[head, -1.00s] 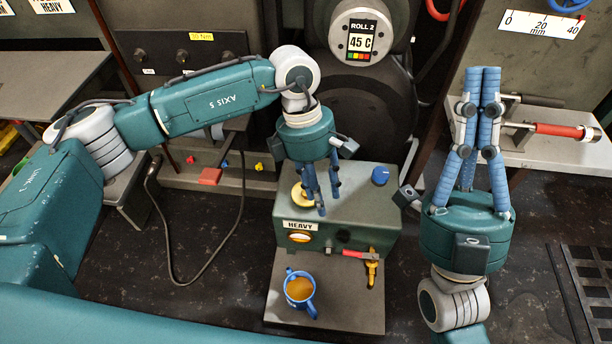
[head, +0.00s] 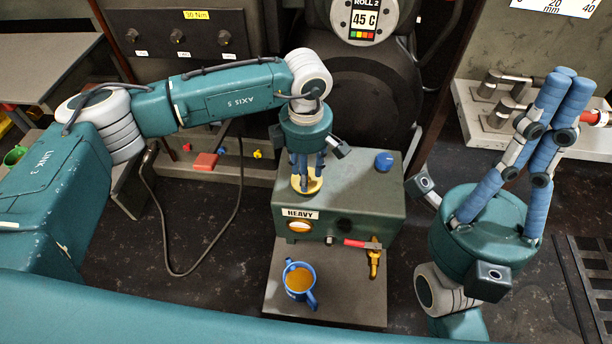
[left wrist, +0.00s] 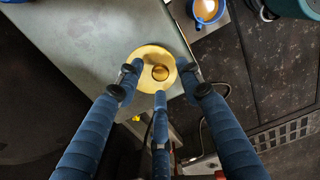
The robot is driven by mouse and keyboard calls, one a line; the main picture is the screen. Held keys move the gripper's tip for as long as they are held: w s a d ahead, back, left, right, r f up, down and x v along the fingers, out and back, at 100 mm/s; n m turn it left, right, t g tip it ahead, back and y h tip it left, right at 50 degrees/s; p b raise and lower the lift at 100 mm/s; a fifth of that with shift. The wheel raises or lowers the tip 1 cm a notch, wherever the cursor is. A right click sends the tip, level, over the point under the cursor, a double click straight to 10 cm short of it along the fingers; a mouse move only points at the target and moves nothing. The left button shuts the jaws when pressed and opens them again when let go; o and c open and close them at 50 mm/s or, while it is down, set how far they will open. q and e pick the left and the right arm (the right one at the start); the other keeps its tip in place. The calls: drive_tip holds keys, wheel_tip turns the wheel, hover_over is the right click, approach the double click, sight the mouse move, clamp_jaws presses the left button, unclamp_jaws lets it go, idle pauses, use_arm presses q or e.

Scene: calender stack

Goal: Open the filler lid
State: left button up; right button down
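The filler lid is a round yellow disc (head: 313,184) on top of a grey-green box marked HEAVY (head: 350,198). The left wrist view shows it from above as a yellow disc (left wrist: 146,55) with a small brass-coloured round centre. My left gripper (head: 306,184) points down over it. I cannot tell whether the fingertips touch the rim. My right gripper (head: 567,84) points up and away at the right, empty, with its fingertips together.
A blue mug (head: 300,283) of brownish-orange liquid stands on the plate (head: 345,308) before the box. A blue knob (head: 384,161) is on the box top. A red-handled yellow valve (head: 372,254) sticks out in front. A roll machine (head: 368,95) stands behind.

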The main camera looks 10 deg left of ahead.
use_arm(q)
drive_tip(key=shift+f, duration=0.4)
drive_tip(key=shift+c, duration=0.2)
clamp_jaws()
